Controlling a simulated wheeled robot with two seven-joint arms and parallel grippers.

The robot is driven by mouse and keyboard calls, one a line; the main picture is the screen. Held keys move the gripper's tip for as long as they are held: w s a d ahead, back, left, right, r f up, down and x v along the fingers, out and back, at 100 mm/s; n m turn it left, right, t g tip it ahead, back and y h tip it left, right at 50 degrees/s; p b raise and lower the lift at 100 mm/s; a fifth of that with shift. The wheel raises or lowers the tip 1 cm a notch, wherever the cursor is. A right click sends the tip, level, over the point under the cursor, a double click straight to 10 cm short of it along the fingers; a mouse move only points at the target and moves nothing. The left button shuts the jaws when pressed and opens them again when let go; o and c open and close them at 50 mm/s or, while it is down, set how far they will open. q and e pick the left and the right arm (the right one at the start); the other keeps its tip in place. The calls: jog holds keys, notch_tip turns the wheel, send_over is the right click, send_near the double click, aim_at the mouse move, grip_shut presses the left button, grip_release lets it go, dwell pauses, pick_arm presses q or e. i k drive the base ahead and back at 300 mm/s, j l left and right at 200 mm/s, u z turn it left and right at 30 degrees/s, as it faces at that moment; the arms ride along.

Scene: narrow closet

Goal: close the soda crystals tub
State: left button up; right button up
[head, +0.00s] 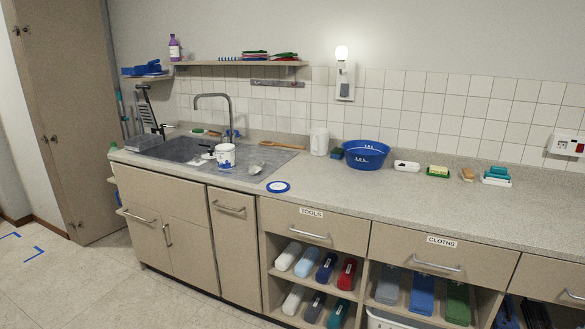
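A small white tub with blue markings (225,157), which looks like the soda crystals tub, stands upright at the front of the sink area. A round blue-and-white disc (278,186), which looks like its lid, lies flat on the worktop to the right of the tub, apart from it and near the front edge. The tub's top is too small to make out in detail. Neither of my grippers is in view.
A white jug (319,141) and a blue basin (366,154) stand at the back. The worktop (400,195) is clear in front of them.

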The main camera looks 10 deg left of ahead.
aim_at(225, 152)
jog(key=i+j+z, duration=0.2)
jog(key=i+j, duration=0.6)
jog(key=i+j+z, duration=0.2)
jog(key=i+j, duration=0.65)
jog(key=j, duration=0.1)
